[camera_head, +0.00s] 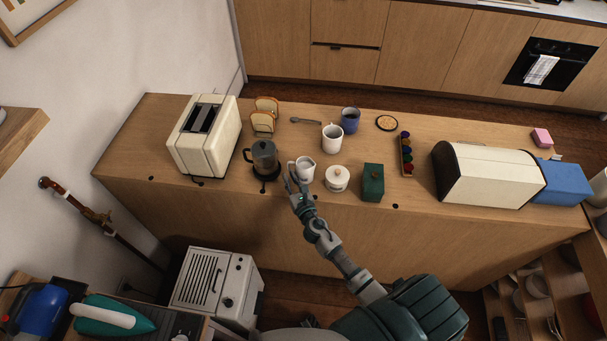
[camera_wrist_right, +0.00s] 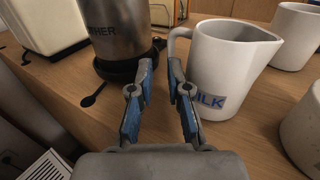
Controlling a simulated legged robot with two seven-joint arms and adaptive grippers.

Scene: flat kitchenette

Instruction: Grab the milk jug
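The milk jug (camera_head: 305,169) is a white jug with a handle on its left side and stands upright near the counter's front edge. In the right wrist view the jug (camera_wrist_right: 225,65) shows a label ending in "ILK". My right gripper (camera_head: 293,177) is at the jug's front left. In the right wrist view its fingers (camera_wrist_right: 160,72) are apart with nothing between them. The right finger is in front of the jug's handle and partly hides it; I cannot tell whether they touch. My left gripper is not in view.
A lidded white pot (camera_head: 337,178) and a green canister (camera_head: 373,182) stand right. A white mug (camera_head: 332,138) and blue mug (camera_head: 350,121) are behind.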

